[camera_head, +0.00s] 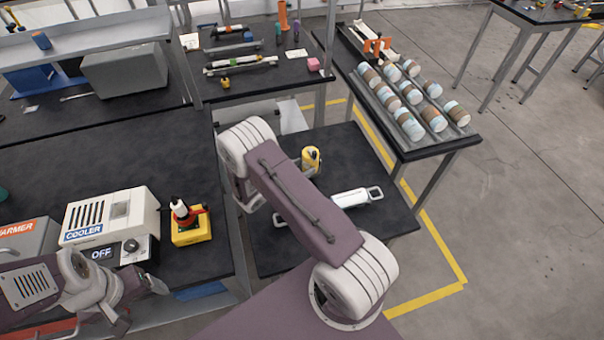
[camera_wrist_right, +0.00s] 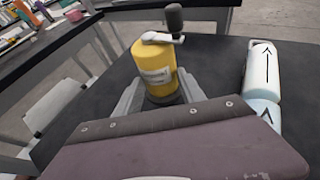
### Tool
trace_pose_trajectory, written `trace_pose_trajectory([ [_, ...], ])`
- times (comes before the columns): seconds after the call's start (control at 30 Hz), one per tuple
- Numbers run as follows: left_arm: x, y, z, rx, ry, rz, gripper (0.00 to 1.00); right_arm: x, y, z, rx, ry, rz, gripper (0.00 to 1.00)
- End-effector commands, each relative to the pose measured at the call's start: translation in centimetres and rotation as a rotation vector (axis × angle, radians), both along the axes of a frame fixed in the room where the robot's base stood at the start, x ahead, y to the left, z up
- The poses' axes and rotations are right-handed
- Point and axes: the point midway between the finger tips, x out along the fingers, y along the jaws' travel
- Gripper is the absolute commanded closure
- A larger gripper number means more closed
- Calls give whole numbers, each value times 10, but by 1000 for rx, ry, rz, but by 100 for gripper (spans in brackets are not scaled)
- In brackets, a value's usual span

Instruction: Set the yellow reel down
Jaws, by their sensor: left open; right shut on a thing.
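The yellow reel (camera_head: 311,157) is upright over the small black table in the middle of the head view. In the right wrist view the yellow reel (camera_wrist_right: 156,68) shows a pale label, a white crank arm and a dark knob on top. My right gripper (camera_wrist_right: 160,95) is shut on its lower part, one grey finger on each side. I cannot tell whether its base touches the tabletop. In the head view my right arm hides most of that gripper. My left gripper (camera_head: 155,284) is open and empty at the lower left, in front of the cooler.
A white cylinder (camera_head: 350,197) lies on the small black table (camera_head: 385,222); it shows on the right in the wrist view (camera_wrist_right: 262,80). The cooler (camera_head: 110,225) and a yellow device (camera_head: 190,230) stand on the left bench. A rack of rolls (camera_head: 405,100) is behind right.

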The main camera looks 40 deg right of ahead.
Motion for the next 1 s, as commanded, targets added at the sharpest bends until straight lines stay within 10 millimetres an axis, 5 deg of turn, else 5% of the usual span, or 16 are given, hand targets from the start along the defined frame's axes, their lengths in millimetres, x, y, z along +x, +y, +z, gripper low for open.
trace_pose_trajectory([
  [0.23, 0, 0, 1, 0, 0, 0, 23, 9, -4, -9, -2, 1, -1, 100],
  [0.47, 0, 0, 3, 0, 0, 0, 23, 9, -3, -43, -2, 1, -1, 100],
  [0.83, 0, 0, -2, 0, 0, 0, 23, 9, -3, -50, -2, -1, 0, 100],
  [0.87, 0, 0, -1, 0, 0, 0, 23, 9, -3, -49, 0, 0, 0, 48],
  [0.93, 0, 0, -1, 0, 0, 0, 23, 9, -3, -49, 0, 0, 0, 31],
  [1.0, 0, 0, -1, 0, 0, 0, 23, 8, -3, -49, 0, 0, 0, 31],
])
